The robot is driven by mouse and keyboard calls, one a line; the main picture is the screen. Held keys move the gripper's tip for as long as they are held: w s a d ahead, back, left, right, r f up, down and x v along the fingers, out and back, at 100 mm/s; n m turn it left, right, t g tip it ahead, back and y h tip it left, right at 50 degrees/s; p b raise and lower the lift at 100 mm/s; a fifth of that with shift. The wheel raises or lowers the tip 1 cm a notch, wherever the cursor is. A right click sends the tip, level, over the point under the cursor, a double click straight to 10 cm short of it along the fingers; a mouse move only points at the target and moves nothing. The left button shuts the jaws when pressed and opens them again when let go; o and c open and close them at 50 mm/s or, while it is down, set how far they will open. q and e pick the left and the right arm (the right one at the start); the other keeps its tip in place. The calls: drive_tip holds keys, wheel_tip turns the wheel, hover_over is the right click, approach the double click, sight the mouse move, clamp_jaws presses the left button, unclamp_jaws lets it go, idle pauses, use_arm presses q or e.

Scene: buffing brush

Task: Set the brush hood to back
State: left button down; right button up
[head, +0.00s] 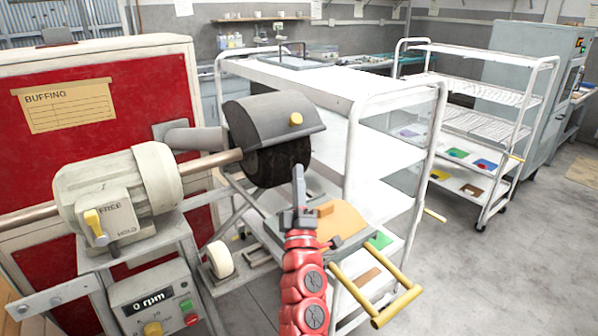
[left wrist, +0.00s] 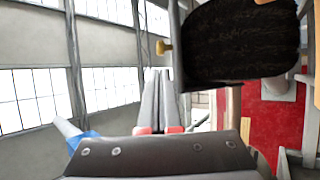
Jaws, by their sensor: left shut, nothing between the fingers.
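The brush hood (head: 262,112) is a dark grey curved cover over the top of the black round brush (head: 275,165), with a yellow knob (head: 296,118) on its front face. In the left wrist view the brush (left wrist: 235,40) fills the upper right, with the yellow knob (left wrist: 162,47) beside it at the hood's thin edge (left wrist: 178,45). My left gripper (head: 298,172), on a red arm, points up just below and in front of the brush. Its fingers (left wrist: 157,74) are together and empty, apart from the knob. My right gripper is not in view.
The motor (head: 115,185) carries a FREE/HOLD lever (head: 95,222) above a control box (head: 155,300) reading 0 rpm. A tan-topped rest (head: 325,222) and yellow bars (head: 375,290) lie close to my arm. A white cart (head: 430,130) stands behind; open floor lies right.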

use_arm(q)
drive_tip(key=p, duration=0.3)
approach(296, 124)
drive_tip(key=x, duration=0.5)
drive_tip(key=shift+w+r, duration=0.1)
drive_tip(key=shift+r, duration=0.1)
drive_tip(key=shift+x, duration=0.75)
drive_tip(key=shift+w+f, duration=0.1)
